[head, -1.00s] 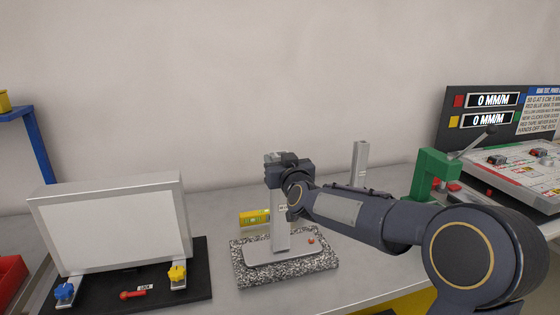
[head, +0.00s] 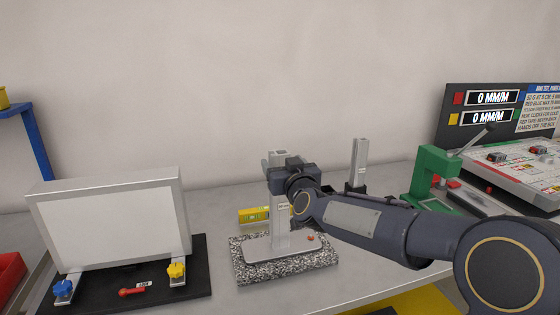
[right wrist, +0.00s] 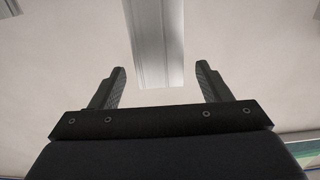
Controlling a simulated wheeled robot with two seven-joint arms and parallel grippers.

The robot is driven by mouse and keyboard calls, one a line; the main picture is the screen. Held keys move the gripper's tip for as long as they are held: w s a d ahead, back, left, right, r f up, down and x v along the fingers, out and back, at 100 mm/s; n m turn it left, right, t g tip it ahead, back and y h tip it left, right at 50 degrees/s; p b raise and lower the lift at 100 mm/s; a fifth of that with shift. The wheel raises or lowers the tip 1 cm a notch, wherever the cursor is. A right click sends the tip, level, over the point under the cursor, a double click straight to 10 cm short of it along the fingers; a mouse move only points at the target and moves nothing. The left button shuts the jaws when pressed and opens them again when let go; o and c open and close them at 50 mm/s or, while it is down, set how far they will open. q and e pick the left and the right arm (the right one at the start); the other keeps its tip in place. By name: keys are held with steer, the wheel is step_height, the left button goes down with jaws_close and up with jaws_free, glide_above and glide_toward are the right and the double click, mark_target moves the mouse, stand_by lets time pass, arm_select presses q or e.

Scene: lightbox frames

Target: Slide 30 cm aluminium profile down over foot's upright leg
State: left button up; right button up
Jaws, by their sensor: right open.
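The aluminium profile (head: 281,228) stands upright on the foot's flat grey base plate (head: 258,254), with a small label on its face. The foot's leg is not visible apart from the profile, and I cannot tell how far the profile sits over it. My right gripper (head: 283,166) is at the profile's upper part, hiding some of it; the profile's top end shows just beyond. In the right wrist view, the right gripper's fingers (right wrist: 160,72) are spread wide, with the profile (right wrist: 155,40) between and beyond them, touching neither. My left gripper is not in view.
The foot is on a speckled granite block (head: 262,276). A yellow level (head: 253,216) lies behind it. Another upright bar (head: 360,160) stands behind my arm. A white panel (head: 108,222) stands left; a green press (head: 428,172) and display board (head: 490,108) are right.

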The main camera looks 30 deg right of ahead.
steer(key=v, duration=0.4)
steer(key=shift+s, duration=0.1)
stand_by(0.3)
steer(key=s+a+f+g+y, duration=0.2)
steer(key=s+a+f+g, duration=0.2)
steer(key=s, duration=0.6)
steer(key=s+a+f+g+y+p, duration=0.1)
steer(key=s+a+f+g+y, duration=0.2)
steer(key=s+f, duration=0.5)
steer(key=s+a+f+n+g+y+p, duration=0.1)
steer(key=s+a+f+g+y, duration=0.2)
steer(key=s, duration=0.9)
steer(key=a+f+g, duration=0.1)
steer(key=a+f, duration=0.2)
steer(key=a, duration=0.1)
steer(key=shift+s+a+f+g, duration=0.15)
steer(key=shift+a+f+g, duration=0.1)
steer(key=shift+g, duration=0.15)
